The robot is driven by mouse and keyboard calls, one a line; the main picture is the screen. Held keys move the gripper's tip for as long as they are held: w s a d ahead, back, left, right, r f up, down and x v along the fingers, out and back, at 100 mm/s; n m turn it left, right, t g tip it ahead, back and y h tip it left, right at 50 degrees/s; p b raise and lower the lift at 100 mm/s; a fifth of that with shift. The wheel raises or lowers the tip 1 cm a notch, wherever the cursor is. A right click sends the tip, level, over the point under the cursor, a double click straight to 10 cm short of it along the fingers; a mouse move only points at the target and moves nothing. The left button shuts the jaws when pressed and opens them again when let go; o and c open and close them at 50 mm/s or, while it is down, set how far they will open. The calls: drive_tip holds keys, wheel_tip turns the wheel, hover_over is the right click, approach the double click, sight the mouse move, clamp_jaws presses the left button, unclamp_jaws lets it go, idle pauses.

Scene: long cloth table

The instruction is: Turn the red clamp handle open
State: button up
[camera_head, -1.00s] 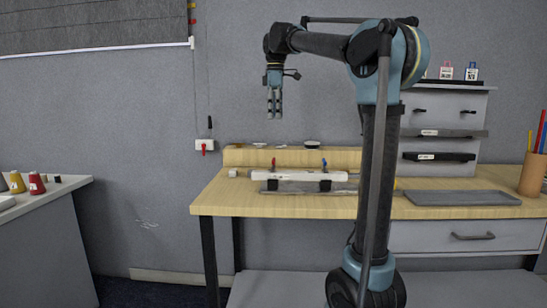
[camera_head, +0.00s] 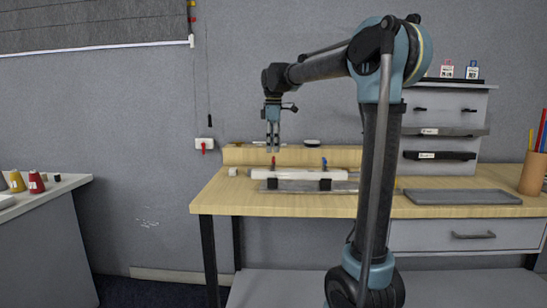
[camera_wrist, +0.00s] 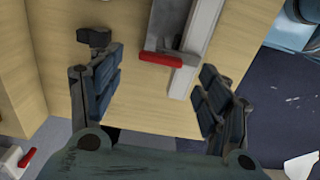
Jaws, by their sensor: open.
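The red clamp handle (camera_head: 273,162) stands at the left part of the clamped long white bar (camera_head: 300,174) on the wooden bench. In the wrist view the red handle (camera_wrist: 160,59) lies across the gap between my fingers, a little beyond the fingertips. My gripper (camera_head: 272,150) points down, open and empty, above the handle. In the wrist view the two fingers of my gripper (camera_wrist: 160,82) are wide apart, and neither visibly touches the handle.
A wooden ledge (camera_head: 235,155) runs along the bench's back, with small items on it. A wall box (camera_head: 201,144) with a red part is behind at left. A grey tray (camera_head: 455,197) lies at right. The bench front (camera_head: 225,201) is clear.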

sight(273, 158)
drive_tip(key=shift+f, duration=2.1)
drive_tip(key=c, duration=1.1)
